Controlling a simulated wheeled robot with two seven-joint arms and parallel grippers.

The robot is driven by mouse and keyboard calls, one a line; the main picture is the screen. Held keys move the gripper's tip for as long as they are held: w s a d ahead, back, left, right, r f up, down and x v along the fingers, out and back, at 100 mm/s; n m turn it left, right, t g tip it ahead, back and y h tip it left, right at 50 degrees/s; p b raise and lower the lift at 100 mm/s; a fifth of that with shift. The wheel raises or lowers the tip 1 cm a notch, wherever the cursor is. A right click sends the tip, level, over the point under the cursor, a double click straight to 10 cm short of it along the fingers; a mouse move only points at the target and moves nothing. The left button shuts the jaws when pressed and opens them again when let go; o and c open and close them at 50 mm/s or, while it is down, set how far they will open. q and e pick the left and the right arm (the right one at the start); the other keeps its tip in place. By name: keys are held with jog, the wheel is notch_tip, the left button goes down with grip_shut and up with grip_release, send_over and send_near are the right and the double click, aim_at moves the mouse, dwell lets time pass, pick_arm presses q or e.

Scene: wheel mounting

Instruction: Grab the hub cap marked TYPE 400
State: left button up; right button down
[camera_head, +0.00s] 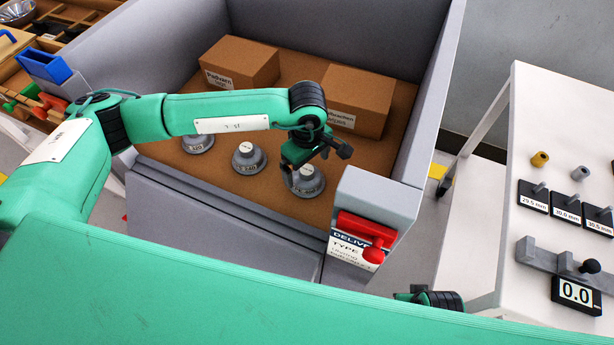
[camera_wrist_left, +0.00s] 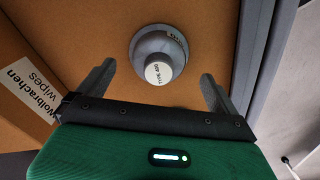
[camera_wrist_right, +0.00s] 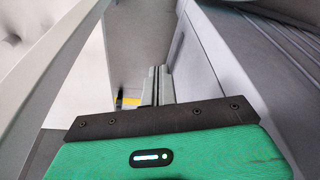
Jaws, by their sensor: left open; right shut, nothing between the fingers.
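Three grey hub caps stand in a row on the brown floor of a grey bin: a left one (camera_head: 197,143), a middle one (camera_head: 248,160) and a right one (camera_head: 308,183). My left gripper (camera_head: 303,166) is above the right cap and partly covers it. In the left wrist view this cap (camera_wrist_left: 160,50) lies beyond and between the open fingers (camera_wrist_left: 155,88), not gripped. My right gripper (camera_wrist_right: 158,85) is shut and empty beside a grey wall, away from the caps.
Two cardboard boxes (camera_head: 240,63) (camera_head: 357,99) stand behind the caps. The bin's grey walls (camera_head: 427,95) surround them. A delivery post (camera_head: 375,203) with a red handle stands at the front right corner. A white table (camera_head: 535,110) with gauges is at the right.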

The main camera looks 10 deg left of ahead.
aim_at(307, 170)
pick_arm(q)
notch_tip(307, 170, down, 5)
jog(key=shift+w+r, duration=0.15)
jog(key=c, duration=1.3)
jog(key=shift+o, duration=0.2)
jog(key=shift+r, duration=0.1)
